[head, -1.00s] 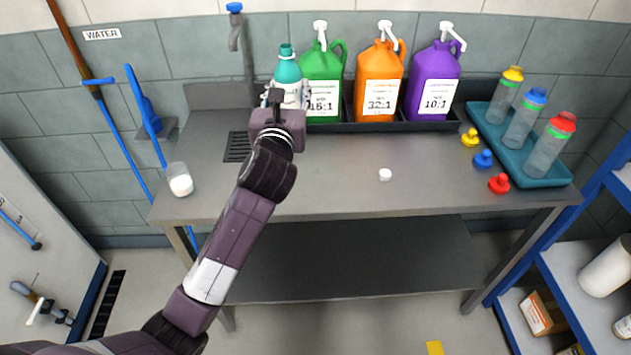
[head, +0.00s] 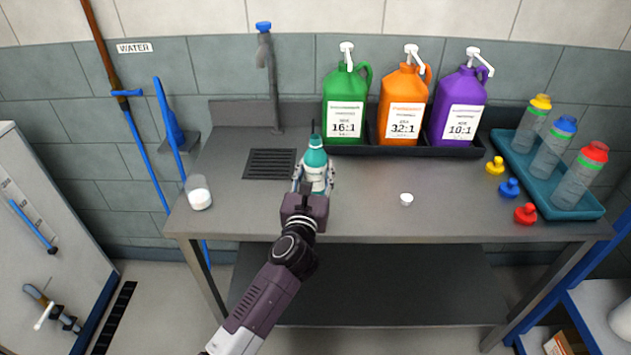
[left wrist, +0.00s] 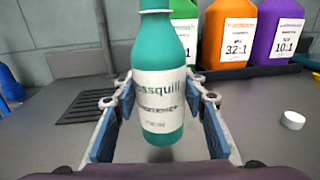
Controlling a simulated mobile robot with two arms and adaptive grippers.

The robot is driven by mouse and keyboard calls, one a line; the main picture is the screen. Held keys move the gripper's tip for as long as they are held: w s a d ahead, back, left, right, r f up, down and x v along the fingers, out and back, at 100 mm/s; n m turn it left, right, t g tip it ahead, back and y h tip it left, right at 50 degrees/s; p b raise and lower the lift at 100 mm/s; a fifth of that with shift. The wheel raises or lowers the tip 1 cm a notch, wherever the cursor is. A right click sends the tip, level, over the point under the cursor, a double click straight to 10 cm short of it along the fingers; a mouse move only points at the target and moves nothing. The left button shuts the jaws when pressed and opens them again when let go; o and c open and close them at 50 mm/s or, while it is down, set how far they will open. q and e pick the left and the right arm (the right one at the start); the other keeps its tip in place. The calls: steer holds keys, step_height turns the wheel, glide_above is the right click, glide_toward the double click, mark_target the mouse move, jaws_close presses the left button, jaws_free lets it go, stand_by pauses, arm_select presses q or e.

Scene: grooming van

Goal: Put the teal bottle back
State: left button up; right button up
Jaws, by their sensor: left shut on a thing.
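The teal bottle (head: 316,158) has a white label and stands upright between the fingers of my left gripper (head: 314,182), over the middle of the steel counter. In the left wrist view the bottle (left wrist: 160,100) fills the gap between the blue finger pads, and the left gripper (left wrist: 163,105) is shut on it. A shadow shows under its base, and I cannot tell for certain whether it touches the counter. My right gripper is not in view.
Green (head: 344,100), orange (head: 402,100) and purple (head: 459,102) jugs stand in a black tray (head: 430,150) at the back. A white cap (head: 406,199) lies right of my gripper. A cup (head: 198,193) stands left. A teal tray (head: 575,207) holds clear bottles. The counter's left middle is clear.

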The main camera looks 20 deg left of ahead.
mark_target(314, 187)
arm_select(q)
steer(key=shift+f+b, duration=0.4)
steer(key=shift+f, duration=1.1)
steer(key=shift+f, duration=0.1)
steer(key=o, duration=1.3)
steer(key=shift+f, duration=0.1)
steer(key=shift+c, duration=0.2)
